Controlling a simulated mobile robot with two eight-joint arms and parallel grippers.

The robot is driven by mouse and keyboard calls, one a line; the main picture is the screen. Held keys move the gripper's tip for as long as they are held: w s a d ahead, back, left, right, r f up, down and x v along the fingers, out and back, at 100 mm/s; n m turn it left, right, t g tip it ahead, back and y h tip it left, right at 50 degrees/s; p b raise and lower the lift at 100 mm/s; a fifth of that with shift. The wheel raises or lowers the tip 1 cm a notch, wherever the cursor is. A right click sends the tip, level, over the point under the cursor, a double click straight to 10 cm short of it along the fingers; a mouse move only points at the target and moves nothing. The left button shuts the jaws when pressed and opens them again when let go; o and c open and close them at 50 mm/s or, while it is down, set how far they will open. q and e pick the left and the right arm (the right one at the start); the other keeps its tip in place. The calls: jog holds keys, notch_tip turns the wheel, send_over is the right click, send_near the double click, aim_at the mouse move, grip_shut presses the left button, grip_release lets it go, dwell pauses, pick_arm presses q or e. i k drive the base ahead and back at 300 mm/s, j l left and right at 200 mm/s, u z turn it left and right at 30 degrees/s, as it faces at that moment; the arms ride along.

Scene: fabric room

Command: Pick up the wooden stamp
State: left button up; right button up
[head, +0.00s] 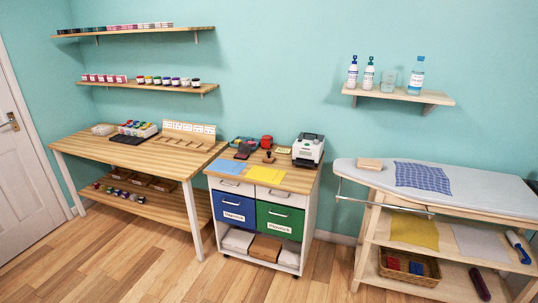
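A small wooden-handled stamp (269,157) appears to stand upright on the wooden top of the white drawer cart (300,187), in the middle of the view. It is small and its details are hard to make out. It stands behind the yellow sheet and to the left of the white machine. Neither my left nor my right gripper is in view.
On the cart lie a blue sheet (229,167), a yellow sheet (265,173), a red item (266,142) and a white machine (308,150). A wooden table (95,147) stands left. An ironing board (470,190) with a wooden block (370,163) stands right. Floor in front is clear.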

aim_at(268, 158)
jog(key=i+j, duration=0.2)
jog(key=i, duration=0.35)
jog(key=i+j+z, duration=0.1)
jog(key=i, duration=0.45)
jog(key=i+j, duration=0.25)
jog(key=i, duration=0.3)
jog(key=i+j+z, duration=0.15)
jog(key=i, duration=0.4)
jog(key=i+j, duration=0.35)
jog(key=i, duration=0.2)
jog(key=i+j+z, duration=0.1)
jog(key=i+j, duration=0.2)
jog(key=i, duration=0.2)
